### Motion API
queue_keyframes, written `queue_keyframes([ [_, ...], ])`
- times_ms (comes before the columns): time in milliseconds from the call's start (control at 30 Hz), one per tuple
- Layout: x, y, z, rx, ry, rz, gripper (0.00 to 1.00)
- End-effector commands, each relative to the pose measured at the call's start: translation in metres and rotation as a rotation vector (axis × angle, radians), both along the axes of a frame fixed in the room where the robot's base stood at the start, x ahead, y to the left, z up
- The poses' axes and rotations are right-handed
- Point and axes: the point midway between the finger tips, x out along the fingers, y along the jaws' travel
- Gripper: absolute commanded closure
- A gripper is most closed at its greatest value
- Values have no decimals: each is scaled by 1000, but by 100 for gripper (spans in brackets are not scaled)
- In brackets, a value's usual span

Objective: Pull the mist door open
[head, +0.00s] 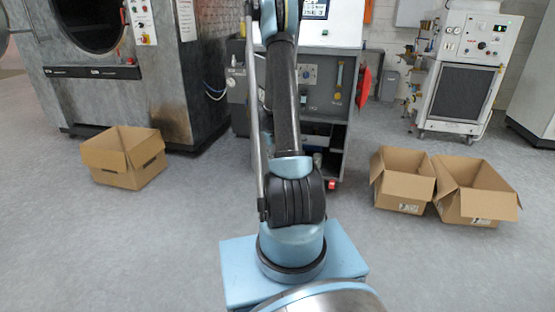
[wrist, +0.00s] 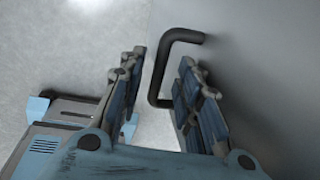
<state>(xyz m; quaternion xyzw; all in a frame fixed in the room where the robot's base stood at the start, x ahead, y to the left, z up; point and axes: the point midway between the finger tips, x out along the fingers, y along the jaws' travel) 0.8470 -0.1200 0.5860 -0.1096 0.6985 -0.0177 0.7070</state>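In the wrist view, a black bracket-shaped handle (wrist: 157,75) stands out from a smooth grey panel (wrist: 265,70) on the right, which appears to be the door. My gripper (wrist: 161,58) is open, with one finger on each side of the handle's long bar. The left finger is apart from the bar. The right finger lies between the bar and the panel; I cannot tell whether it touches either. The handle's lower end is partly hidden by the right finger. In the head view my arm runs up out of the frame, and the gripper is not seen there.
In the head view, a grey cabinet (head: 325,110) stands behind my arm and a large dark machine (head: 170,90) stands at left. Floor between is clear.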

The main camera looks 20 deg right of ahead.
Motion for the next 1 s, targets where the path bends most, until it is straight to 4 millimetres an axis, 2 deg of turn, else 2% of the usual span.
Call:
queue_keyframes([
  [267, -1, 3, 16, 0, 1, 0, 69],
  [700, -4, 15, 82, 0, 1, 1, 69],
  [1000, -4, 21, 113, 0, 1, 0, 69],
])
